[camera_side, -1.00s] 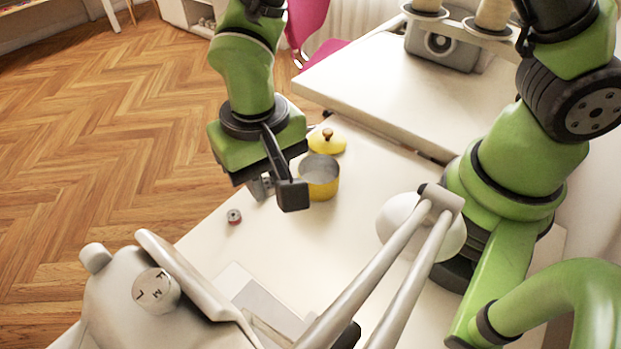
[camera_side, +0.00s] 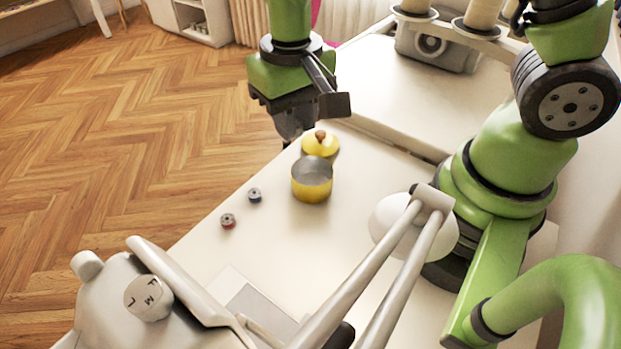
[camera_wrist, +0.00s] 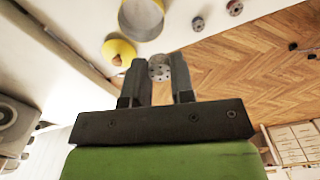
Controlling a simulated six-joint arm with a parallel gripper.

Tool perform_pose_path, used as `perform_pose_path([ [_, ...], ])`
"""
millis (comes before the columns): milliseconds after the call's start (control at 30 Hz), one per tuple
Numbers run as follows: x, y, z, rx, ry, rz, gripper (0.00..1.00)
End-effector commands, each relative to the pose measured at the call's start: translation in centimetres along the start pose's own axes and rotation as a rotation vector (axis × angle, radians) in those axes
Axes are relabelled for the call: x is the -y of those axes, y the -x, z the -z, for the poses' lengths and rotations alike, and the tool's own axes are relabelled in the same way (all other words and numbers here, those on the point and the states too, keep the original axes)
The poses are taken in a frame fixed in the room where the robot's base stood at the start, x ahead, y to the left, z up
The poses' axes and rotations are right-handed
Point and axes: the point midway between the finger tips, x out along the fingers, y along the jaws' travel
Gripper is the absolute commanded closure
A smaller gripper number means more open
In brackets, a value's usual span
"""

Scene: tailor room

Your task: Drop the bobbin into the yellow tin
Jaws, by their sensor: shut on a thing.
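The yellow tin (camera_side: 312,187) stands upright and open on the white table, with a grey inside; it also shows at the top of the wrist view (camera_wrist: 140,22). My gripper (camera_side: 290,132) is raised above the table's far left edge, beyond and to the left of the tin. In the wrist view a grey bobbin with holes (camera_wrist: 159,69) sits between my fingertips, which are shut on it. The held bobbin cannot be made out in the side view. Two more bobbins lie on the table, a bluish one (camera_side: 254,195) and a red one (camera_side: 228,221).
The yellow lid (camera_side: 320,146) with a brown knob lies just behind the tin. A pale sewing machine (camera_side: 140,300) fills the front left. A white lamp-like dome (camera_side: 405,225) stands right of the tin. The table between tin and bobbins is clear.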

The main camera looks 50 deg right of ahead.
Motion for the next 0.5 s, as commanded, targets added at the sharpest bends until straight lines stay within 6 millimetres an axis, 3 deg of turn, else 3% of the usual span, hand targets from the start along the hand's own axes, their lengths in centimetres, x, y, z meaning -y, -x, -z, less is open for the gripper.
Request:
perform_pose_path([
  [100,-2.9,1.2,0.4,-0.001,-0.008,0.001,0.99],
  [200,-4.2,1.6,0.5,-0.001,-0.004,0.001,0.99],
  [333,-4.7,1.1,0.4,0.003,0.001,-0.001,0.99],
  [500,-4.7,-0.9,0.3,0.006,0.003,-0.002,0.99],
])
